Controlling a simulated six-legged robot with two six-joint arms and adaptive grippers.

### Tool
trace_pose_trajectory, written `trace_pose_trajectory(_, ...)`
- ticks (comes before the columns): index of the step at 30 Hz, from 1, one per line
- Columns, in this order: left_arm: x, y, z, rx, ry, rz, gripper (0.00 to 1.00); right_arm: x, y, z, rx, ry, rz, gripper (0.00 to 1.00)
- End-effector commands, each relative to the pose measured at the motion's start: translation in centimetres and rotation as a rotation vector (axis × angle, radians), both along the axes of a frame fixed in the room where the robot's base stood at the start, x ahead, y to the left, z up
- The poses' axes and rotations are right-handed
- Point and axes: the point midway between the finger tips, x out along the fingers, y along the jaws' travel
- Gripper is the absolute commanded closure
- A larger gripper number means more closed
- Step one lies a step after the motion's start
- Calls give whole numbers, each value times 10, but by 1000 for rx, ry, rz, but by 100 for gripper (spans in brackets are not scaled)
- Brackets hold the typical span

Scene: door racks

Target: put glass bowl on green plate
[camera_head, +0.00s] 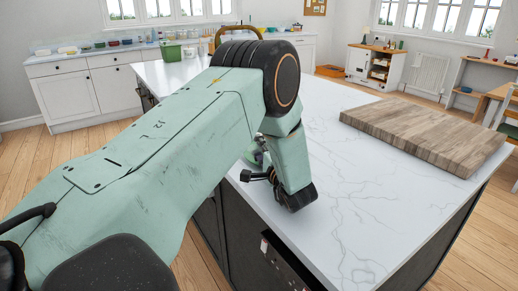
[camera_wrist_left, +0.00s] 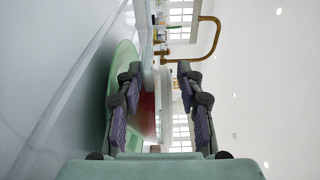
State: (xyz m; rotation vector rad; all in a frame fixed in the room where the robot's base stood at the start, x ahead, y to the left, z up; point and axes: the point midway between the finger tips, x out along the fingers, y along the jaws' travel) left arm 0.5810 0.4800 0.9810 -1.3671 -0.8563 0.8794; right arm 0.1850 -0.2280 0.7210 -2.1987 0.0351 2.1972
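The green plate (camera_wrist_left: 122,60) lies on the counter at the left of the left wrist view, which is turned on its side. A blurred reddish and pale shape (camera_wrist_left: 148,105) shows between the fingers. I cannot tell whether it is the glass bowl, which I cannot clearly make out. My right gripper is not in view.
A green container (camera_head: 172,52) and a brass tap (camera_head: 236,30) stand at the far end.

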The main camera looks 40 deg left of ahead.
Motion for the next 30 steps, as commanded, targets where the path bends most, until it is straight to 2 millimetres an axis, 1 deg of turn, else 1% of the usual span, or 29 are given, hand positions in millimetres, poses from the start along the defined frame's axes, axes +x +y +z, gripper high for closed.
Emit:
trace_pose_trajectory(4, 0, -2, 0, 1, 0, -1, 63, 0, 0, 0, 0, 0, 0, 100)
trace_pose_trajectory(7, -4, -10, 1, 1, 0, -2, 63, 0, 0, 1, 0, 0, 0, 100)
trace_pose_trajectory(11, -13, -32, 1, 2, 2, -6, 63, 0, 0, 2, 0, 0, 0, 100)
trace_pose_trajectory(15, -26, -58, 2, 3, 1, -7, 63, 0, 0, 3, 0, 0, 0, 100)
trace_pose_trajectory(21, -42, -88, 1, 3, 1, -4, 63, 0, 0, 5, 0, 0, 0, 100)
trace_pose_trajectory(25, -47, -101, 1, 2, -1, -4, 63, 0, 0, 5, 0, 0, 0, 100)
trace_pose_trajectory(30, -52, -108, 1, 1, 0, -2, 63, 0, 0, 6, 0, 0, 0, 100)
